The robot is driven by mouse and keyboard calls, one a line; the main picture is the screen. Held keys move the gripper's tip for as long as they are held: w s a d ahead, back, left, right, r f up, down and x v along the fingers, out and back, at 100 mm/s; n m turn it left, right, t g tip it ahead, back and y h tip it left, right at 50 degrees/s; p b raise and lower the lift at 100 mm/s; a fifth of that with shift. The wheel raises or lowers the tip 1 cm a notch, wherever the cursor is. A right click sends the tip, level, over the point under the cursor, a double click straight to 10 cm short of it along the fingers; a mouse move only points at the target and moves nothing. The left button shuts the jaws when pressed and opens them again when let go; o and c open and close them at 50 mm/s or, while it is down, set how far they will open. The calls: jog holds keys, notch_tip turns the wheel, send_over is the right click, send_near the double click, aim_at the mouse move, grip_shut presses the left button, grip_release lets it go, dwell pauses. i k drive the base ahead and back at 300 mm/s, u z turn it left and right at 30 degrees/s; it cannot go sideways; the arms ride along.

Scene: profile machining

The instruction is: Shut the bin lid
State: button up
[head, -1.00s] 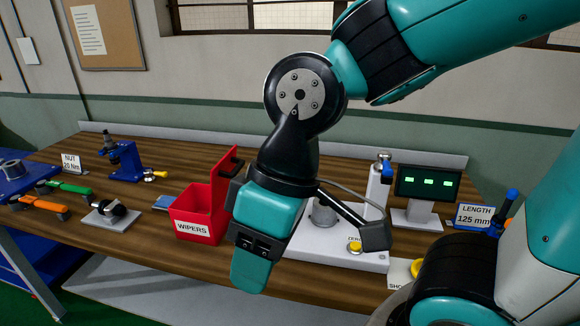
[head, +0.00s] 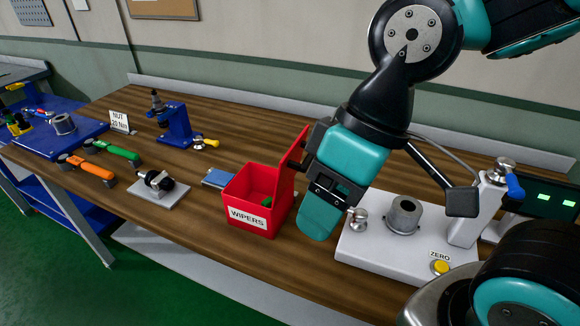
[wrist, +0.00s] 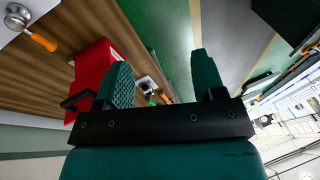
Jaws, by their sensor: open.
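The red bin (head: 250,218), labelled WIPERS, stands on the wooden bench with its top open and a green item inside. Its red lid (head: 284,186) stands raised at the bin's right side, with a dark handle near its top edge. My gripper (head: 318,222), with teal fingers, is just right of the lid, pointing down. I cannot tell if it touches the lid. In the wrist view the fingers are spread with nothing between them (wrist: 160,75), and the red bin (wrist: 92,62) lies beside the left finger.
Right of my gripper is a white gauge base (head: 375,250) with a grey cylinder (head: 404,214) and a yellow ZERO button (head: 440,267). Left of the bin are a blue pad (head: 219,178), a small grey stand (head: 158,190) and a blue micrometer stand (head: 176,125).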

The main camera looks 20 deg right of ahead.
aim_at(289, 166)
jog(key=z, duration=0.55)
jog(key=k, duration=1.25)
jog(key=u, duration=0.2)
jog(key=i, duration=0.8)
jog(key=u, duration=0.05)
